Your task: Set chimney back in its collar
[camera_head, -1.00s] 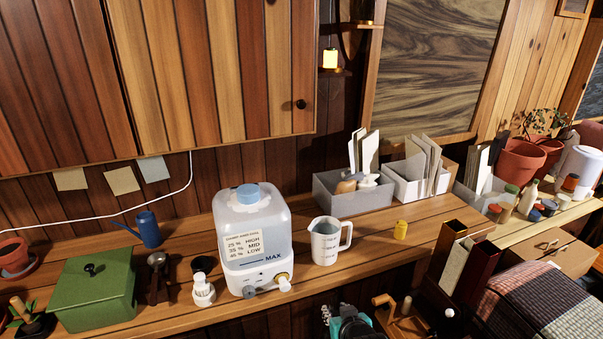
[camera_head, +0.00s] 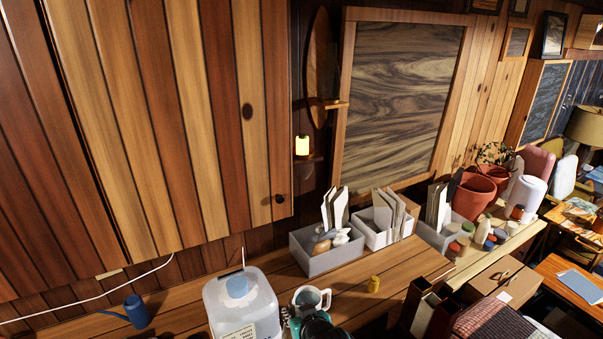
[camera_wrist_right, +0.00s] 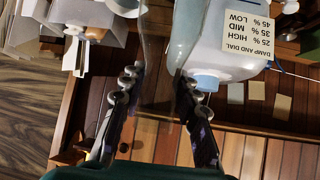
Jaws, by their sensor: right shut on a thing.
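In the right wrist view my right gripper (camera_wrist_right: 150,108) has its fingers around a clear, see-through piece (camera_wrist_right: 157,75), which looks like the chimney; its far end is hard to make out. The held piece is not clear there. The clear tank (camera_head: 240,308) with a blue cap stands left of it, and the cap (camera_wrist_right: 205,83) also shows in the wrist view. I cannot make out the collar. My left gripper is not in view.
A grey bin (camera_head: 325,255) and more file bins stand along the back of the counter. A lit lamp (camera_head: 302,146) sits on a wall shelf. A blue watering can (camera_head: 136,311) is at left.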

